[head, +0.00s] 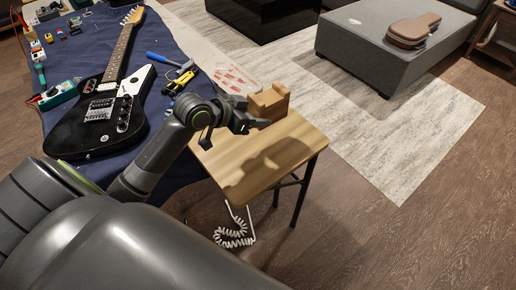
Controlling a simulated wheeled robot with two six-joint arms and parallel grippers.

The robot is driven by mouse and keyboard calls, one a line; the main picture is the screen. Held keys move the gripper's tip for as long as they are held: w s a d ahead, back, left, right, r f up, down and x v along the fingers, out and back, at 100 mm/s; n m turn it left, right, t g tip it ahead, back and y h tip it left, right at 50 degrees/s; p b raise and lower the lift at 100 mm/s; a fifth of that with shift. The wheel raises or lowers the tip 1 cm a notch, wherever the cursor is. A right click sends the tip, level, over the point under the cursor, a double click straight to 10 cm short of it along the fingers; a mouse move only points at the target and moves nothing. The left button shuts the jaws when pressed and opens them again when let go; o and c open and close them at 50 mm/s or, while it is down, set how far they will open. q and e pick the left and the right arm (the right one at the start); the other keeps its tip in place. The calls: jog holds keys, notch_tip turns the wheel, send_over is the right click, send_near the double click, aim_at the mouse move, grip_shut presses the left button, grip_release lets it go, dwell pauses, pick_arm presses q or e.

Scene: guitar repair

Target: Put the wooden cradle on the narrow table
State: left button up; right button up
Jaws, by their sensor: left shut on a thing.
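The wooden cradle (270,102) is a small light-brown block with a notched top. It is over the far part of the narrow table (262,163), a light wood top on dark legs. My left gripper (246,120) reaches in from the left and is shut on the cradle's near left side. A shadow lies on the table top in front of the cradle. I cannot tell whether the cradle's underside touches the table. My right gripper is not in view.
A blue-covered workbench at the left holds a black electric guitar (103,112), a multimeter (57,95), pliers (180,80) and a blue-handled hammer (164,60). A white coiled cable (234,236) hangs below the narrow table. A grey ottoman (372,48) bears a brown guitar case (412,31). The table's near half is clear.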

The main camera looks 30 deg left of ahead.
pick_arm(q)
jog(key=shift+w+a+f+b, duration=0.3)
jog(key=shift+w+a+b, duration=0.1)
jog(key=shift+w+a, duration=0.45)
send_over(253, 142)
notch_tip(253, 142, down, 6)
jog(key=shift+w+r, duration=0.1)
jog(key=shift+w, duration=0.05)
jog(key=shift+f+b, duration=0.45)
jog(key=shift+f, duration=1.5)
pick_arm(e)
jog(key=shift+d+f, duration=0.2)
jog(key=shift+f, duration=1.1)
pick_arm(q)
jog(key=shift+f, duration=0.15)
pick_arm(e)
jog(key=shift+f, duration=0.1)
pick_arm(q)
jog(key=o, duration=1)
jog(key=shift+c, duration=0.2)
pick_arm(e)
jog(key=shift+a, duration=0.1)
pick_arm(q)
jog(key=shift+r, duration=0.2)
jog(key=p+v, duration=0.1)
jog(key=v, duration=1.1)
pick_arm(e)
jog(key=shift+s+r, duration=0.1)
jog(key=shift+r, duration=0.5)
